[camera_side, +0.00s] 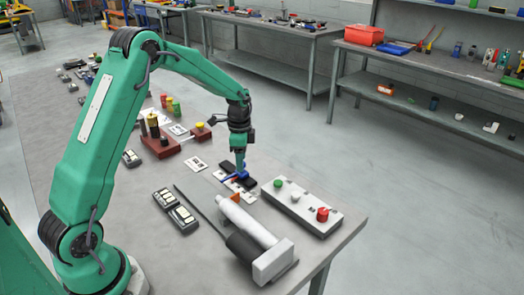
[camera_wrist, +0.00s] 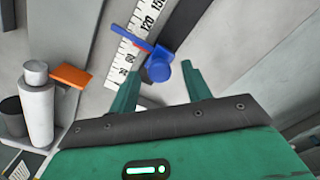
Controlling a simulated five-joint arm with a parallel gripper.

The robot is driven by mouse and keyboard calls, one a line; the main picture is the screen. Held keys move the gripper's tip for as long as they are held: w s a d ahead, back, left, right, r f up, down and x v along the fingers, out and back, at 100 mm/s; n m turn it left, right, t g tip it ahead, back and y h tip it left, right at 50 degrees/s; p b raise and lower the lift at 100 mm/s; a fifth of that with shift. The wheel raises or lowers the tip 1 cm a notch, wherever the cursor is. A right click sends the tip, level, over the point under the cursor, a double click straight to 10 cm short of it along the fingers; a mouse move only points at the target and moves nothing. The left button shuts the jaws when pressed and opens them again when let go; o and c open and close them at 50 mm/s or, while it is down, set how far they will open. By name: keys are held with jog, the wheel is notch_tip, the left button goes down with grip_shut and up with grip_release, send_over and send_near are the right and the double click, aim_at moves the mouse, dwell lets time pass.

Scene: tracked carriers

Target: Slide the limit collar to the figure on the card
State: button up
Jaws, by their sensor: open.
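The pointer lies over the scale just below the 120 in the wrist view. My gripper (camera_wrist: 161,80) is open. The knob appears between its two fingertips, and I cannot tell whether they touch. In the side view my gripper (camera_side: 240,172) hangs over the collar (camera_side: 228,178) and partly hides it. A white printed card (camera_side: 195,163) lies to the left; its figure is too small to read.
A white cylinder (camera_side: 245,220) with an orange piece (camera_side: 236,196) lies near the rail. A grey control box (camera_side: 300,208) with green and red knobs stands to the right. Dark keypad-like units (camera_side: 182,219) lie to the left. Bare bench shows among them.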

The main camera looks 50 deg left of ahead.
notch_tip(320, 180, up, 7)
jog(key=shift+f, duration=0.15)
jog(key=shift+r, duration=0.25)
dwell(0.4)
jog(key=shift+s+d+r, duration=0.1)
jog(key=shift+r, duration=0.1)
jog(key=s+d+r+n+t, duration=0.35)
jog(key=s+d+r, duration=0.45)
jog(key=s+r, duration=0.4)
jog(key=s+d+n+t, duration=0.1)
jog(key=s+d+n, duration=0.1)
jog(key=s, duration=0.5)
jog(key=s+d+n+t, duration=0.1)
jog(key=s+d+n, duration=0.1)
jog(key=s, duration=0.4)
jog(key=shift+s+d+n, duration=0.25)
jog(key=shift+s+n, duration=0.1)
jog(key=shift+n, duration=0.4)
dwell(0.8)
